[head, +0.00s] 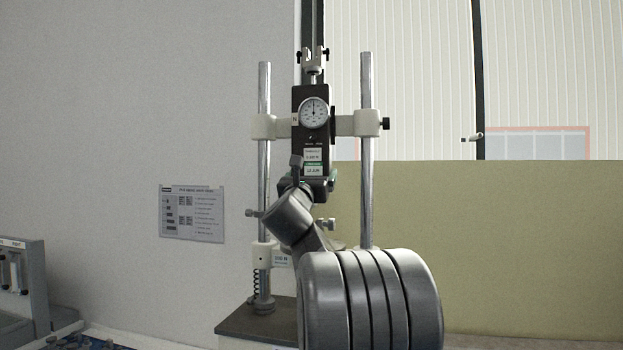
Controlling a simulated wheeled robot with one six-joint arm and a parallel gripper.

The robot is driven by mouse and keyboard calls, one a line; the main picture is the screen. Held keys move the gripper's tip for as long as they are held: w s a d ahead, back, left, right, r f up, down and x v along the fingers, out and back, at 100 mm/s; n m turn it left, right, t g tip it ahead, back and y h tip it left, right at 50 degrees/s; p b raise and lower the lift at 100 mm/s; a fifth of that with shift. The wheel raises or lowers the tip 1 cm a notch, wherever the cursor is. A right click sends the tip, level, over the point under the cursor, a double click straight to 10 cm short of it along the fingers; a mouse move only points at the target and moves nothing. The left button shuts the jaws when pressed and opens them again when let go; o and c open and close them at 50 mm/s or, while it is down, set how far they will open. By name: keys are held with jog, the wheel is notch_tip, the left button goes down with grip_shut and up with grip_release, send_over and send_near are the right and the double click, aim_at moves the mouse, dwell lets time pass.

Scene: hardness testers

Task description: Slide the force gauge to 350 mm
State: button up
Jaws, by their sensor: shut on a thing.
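The force gauge (310,139) is a black upright body with a round white dial (314,112) and pale labels low on its front. It sits between two upright chrome posts on the test stand, at the level of a white crosspiece (348,124). My gripper (314,182) is at the lower end of the gauge and shut on it. My own wrist and arm hide much of the gripper and the stand below the gauge. I cannot make out a millimetre scale or the gauge's height reading.
The left post (264,88) and right post (366,75) stand close on either side of the gauge. A dark base (245,322) lies below. A printed sheet (191,213) hangs on the wall. Another grey device (37,280) stands at far left.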

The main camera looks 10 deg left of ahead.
jog(key=shift+f, duration=0.3)
jog(key=shift+r, duration=0.1)
jog(key=o, duration=1.1)
jog(key=shift+o, duration=0.2)
jog(key=shift+s+f+b, duration=0.25)
jog(key=shift+s+b, duration=0.25)
jog(key=b+v, duration=0.3)
jog(key=v, duration=0.9)
jog(key=shift+s+b, duration=0.3)
jog(key=shift+s, duration=0.1)
jog(key=shift+w, duration=0.1)
